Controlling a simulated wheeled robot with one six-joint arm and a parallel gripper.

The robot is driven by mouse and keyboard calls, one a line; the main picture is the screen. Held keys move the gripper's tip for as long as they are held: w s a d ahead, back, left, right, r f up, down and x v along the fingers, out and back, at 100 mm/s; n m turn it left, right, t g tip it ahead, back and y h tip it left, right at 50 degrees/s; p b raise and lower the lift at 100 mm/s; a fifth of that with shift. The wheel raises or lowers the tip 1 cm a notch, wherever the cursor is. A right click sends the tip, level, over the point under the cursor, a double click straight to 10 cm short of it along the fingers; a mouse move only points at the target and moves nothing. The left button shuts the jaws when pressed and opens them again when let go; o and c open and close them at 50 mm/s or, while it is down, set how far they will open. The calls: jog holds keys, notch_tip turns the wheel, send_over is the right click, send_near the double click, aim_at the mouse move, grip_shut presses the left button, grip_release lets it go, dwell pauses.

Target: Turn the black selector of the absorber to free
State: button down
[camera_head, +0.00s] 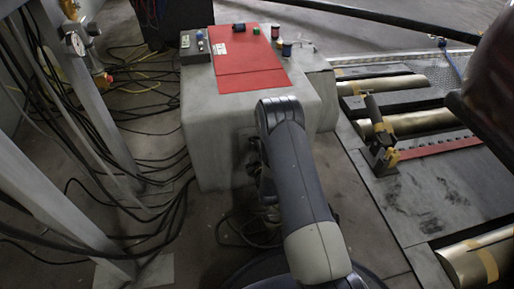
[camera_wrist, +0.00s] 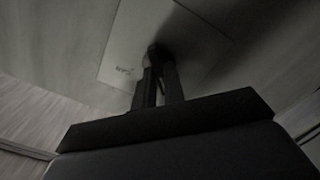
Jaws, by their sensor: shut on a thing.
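The absorber (camera_head: 205,135) is the grey box with a red top panel, standing ahead of me in the head view. My arm reaches down to its near side and covers part of that face. In the wrist view, a pale plate (camera_wrist: 125,40) with small, unreadable lettering is on a grey face. The black selector (camera_wrist: 154,48) sits on this plate, mostly hidden between the fingertips. My gripper (camera_wrist: 157,72) is shut on it, one finger on each side. Its exact pointing direction cannot be made out. The selector is hidden behind my arm in the head view.
Several black cables (camera_head: 150,165) lie on the floor left of the absorber, by a grey frame post (camera_head: 60,205). Small devices (camera_head: 287,48) stand on the absorber's top. Rollers (camera_head: 405,122) and a dark red body (camera_head: 490,75) are at the right.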

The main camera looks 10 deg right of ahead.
jog(key=shift+f, duration=0.1)
dwell(0.3)
jog(key=c, duration=1.5)
grip_release()
jog(key=s+p, duration=0.3)
jog(key=s, duration=0.8)
jog(key=shift+w, duration=0.1)
jog(key=w+b, duration=0.3)
jog(key=w, duration=0.7)
jog(key=shift+w, duration=0.4)
jog(key=shift+m, duration=0.3)
jog(key=shift+s, duration=0.1)
